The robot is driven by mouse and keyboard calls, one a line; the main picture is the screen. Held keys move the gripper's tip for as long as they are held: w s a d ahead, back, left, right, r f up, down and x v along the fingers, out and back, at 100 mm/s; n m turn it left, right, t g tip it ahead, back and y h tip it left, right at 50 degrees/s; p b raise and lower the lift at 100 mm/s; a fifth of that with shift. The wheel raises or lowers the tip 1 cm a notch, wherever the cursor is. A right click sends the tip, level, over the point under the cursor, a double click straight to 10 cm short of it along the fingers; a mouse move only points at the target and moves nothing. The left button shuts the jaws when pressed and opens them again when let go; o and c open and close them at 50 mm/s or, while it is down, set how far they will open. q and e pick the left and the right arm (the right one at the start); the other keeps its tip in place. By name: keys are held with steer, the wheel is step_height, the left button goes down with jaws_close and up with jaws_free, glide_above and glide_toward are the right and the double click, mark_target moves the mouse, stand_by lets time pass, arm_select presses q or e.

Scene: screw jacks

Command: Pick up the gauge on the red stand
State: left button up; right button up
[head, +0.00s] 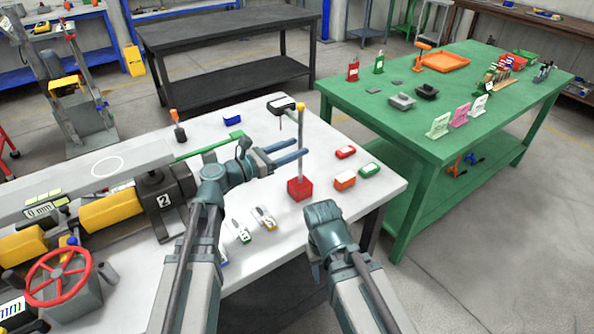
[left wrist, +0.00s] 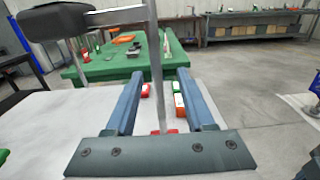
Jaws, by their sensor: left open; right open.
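The red stand (head: 300,188) is on the white table, with an upright grey post (head: 301,150) and a yellow cap. The dark gauge (head: 281,104) is held out on an arm to the left near the post's top. In the left wrist view the gauge (left wrist: 57,20) is large at upper left, and the post (left wrist: 156,75) runs down between the finger lines. My left gripper (head: 301,149) is open and empty, its blue fingertips at the post, lower than the gauge. My right gripper (head: 322,222) is low, in front of the red stand; its fingers are hard to make out.
Red, orange and green small boxes (head: 344,181) lie right of the stand. A blue box (head: 233,118) and a dark screwdriver-like tool (head: 179,126) are at the back left. Yellow machinery (head: 110,212) fills the left. A green table (head: 440,125) stands beyond, at the right.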

arm_select(q)
steer(key=shift+f+x, duration=0.2)
steer(key=shift+x, duration=2.75)
steer(key=shift+w+a, duration=0.1)
steer(key=shift+a, duration=0.05)
jaws_close()
steer(key=shift+r, duration=0.1)
